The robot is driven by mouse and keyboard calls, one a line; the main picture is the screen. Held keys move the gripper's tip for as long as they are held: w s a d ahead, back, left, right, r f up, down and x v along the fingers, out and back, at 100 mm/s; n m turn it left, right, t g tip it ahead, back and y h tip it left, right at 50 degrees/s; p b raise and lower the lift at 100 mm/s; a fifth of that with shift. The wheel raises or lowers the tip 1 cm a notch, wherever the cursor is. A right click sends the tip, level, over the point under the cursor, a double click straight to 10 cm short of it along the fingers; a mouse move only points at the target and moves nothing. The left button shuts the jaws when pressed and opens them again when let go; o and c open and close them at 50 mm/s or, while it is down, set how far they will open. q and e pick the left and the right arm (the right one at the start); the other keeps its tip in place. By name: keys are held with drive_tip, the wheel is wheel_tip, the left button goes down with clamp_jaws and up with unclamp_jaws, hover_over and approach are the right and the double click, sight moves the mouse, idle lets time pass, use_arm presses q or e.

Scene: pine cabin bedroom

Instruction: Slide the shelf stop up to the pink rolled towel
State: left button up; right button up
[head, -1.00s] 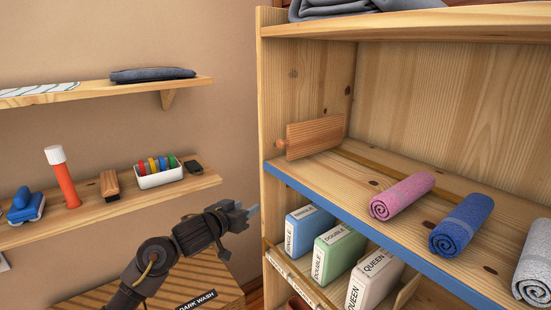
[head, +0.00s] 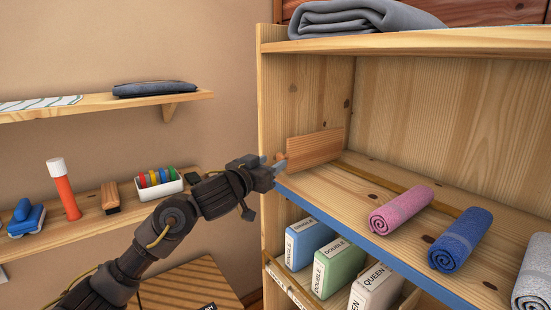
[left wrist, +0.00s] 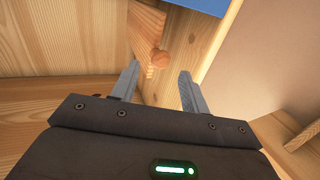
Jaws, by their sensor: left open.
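The shelf stop (head: 316,146) is an upright wooden board at the left end of the blue-edged shelf (head: 355,220), with a round knob at its front. The pink rolled towel (head: 401,210) lies on that shelf to the right, with a clear gap of bare shelf between them. My left gripper (head: 279,165) is open at the knob, which its fingers partly hide in the head view. In the left wrist view the knob (left wrist: 160,59) shows just ahead, between the two spread fingertips (left wrist: 160,78). My right gripper is not in view.
A blue rolled towel (head: 460,239) and a grey one (head: 534,275) lie right of the pink towel. Labelled boxes (head: 338,267) stand on the shelf below. The cabinet's left side wall (head: 306,95) is close to my gripper. A wall shelf (head: 90,226) holds small items.

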sight(279, 157)
use_arm(q)
drive_tip(key=shift+p+x, duration=0.3)
drive_tip(key=shift+x, duration=1.4)
clamp_jaws()
drive_tip(key=shift+a, duration=0.1)
